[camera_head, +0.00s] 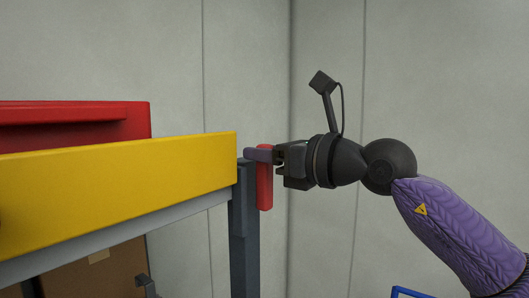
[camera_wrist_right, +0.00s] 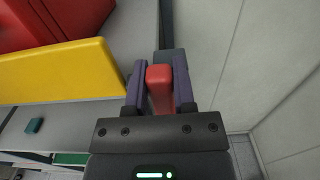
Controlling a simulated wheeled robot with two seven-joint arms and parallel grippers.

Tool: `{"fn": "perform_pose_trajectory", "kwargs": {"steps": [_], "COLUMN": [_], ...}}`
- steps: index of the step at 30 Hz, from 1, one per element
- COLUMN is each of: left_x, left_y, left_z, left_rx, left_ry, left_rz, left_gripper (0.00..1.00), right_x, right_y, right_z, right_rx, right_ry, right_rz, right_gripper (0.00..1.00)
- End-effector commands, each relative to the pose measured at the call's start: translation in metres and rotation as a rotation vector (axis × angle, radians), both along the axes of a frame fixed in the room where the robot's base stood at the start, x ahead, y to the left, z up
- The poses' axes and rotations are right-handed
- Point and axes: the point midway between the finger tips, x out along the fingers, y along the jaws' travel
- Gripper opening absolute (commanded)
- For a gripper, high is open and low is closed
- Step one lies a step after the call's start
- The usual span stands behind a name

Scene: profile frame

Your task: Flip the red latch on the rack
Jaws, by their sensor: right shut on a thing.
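The red latch (camera_head: 265,187) is at the right end of the rack, beside its grey upright (camera_head: 244,235). In the head view its red part hangs down below my right gripper (camera_head: 262,154). In the right wrist view the red latch (camera_wrist_right: 160,88) lies between the two purple fingers of my right gripper (camera_wrist_right: 158,85), which is shut on it. The fingers hide part of its sides. My left gripper is in neither view.
A yellow beam (camera_head: 120,180) runs along the rack's front, with a red object (camera_head: 75,118) behind it. A brown box (camera_head: 95,272) sits below. Bare grey walls (camera_head: 420,70) stand behind, and a blue piece (camera_head: 408,292) shows at the lower right.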

Motion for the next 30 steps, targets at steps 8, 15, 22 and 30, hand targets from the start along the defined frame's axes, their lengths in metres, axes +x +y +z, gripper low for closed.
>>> {"fn": "perform_pose_trajectory", "kwargs": {"steps": [8,15,22,30], "left_x": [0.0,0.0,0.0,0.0], "left_y": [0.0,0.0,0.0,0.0], "left_z": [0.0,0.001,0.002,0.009], "left_rx": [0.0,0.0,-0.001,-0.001], "left_ry": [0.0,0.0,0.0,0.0], "left_rz": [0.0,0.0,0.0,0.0], "left_gripper": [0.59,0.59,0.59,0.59], "right_x": [0.0,0.003,0.013,0.028], "right_y": [0.0,-0.003,-0.01,-0.021], "right_z": [0.001,0.001,0.0,-0.006], "right_rx": [0.002,0.033,0.124,0.273], "right_ry": [-0.001,0.039,0.164,0.369], "right_rz": [-0.001,-0.001,0.0,-0.001], "right_gripper": [0.0,0.0,0.0,0.0]}}
